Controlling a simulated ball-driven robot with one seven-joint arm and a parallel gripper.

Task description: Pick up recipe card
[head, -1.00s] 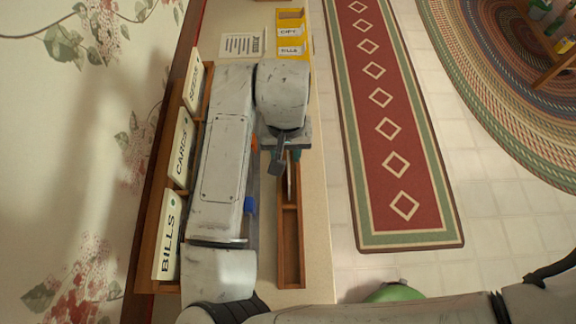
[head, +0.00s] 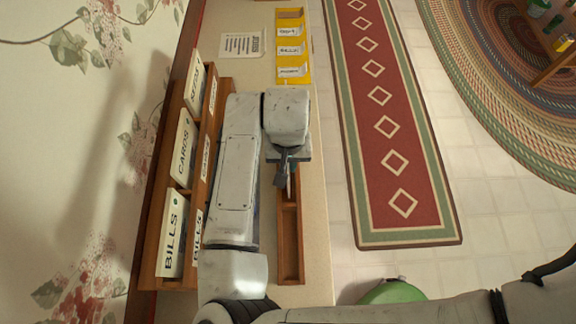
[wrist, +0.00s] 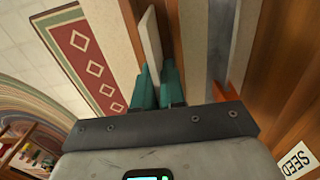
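The recipe card (wrist: 151,40) is a thin cream card on edge, seen in the wrist view between the teal fingers of my gripper (wrist: 159,78). The fingers are close on both sides of it, but I cannot tell whether they press on it. In the head view my gripper (head: 288,172) points down over the far part of a narrow wooden box (head: 290,283). A thin pale edge, likely the card, shows below the fingers there. My wrist hides the far end of the box.
A wooden rack with upright SEEDS (head: 194,85), CARDS (head: 183,148) and BILLS (head: 172,232) dividers stands left along the wall. A yellow labelled organizer (head: 292,60) and a printed sheet (head: 242,44) lie at the far end. The counter right of the box is a clear strip.

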